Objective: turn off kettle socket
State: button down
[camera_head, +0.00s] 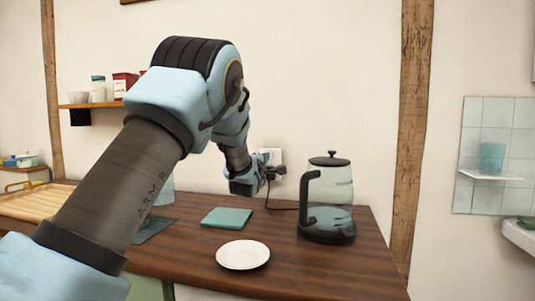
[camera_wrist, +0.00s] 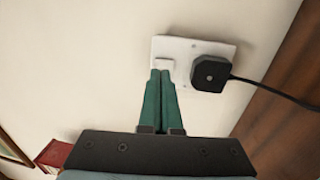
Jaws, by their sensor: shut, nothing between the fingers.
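The white wall socket (camera_wrist: 205,50) is in the wrist view, with a black plug (camera_wrist: 210,74) in its right side. A white switch (camera_wrist: 167,64) is on its left side. My gripper (camera_wrist: 160,74) is shut and empty, with its green fingertips at the lower edge of the switch; I cannot tell whether they touch it. In the head view my gripper (camera_head: 268,173) is at the socket (camera_head: 271,156), partly covering it. The glass kettle (camera_head: 329,200) with black lid and handle stands on the counter to the right. The switch's position cannot be made out.
The wooden counter (camera_head: 352,275) holds a white plate (camera_head: 243,255) and a teal square (camera_head: 227,217). The plug's black cable runs down toward the kettle. A shelf (camera_head: 90,104) with jars and a red box is on the wall at left. A wooden post (camera_head: 412,140) stands behind the kettle's right.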

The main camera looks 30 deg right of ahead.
jog(key=shift+x, duration=1.2)
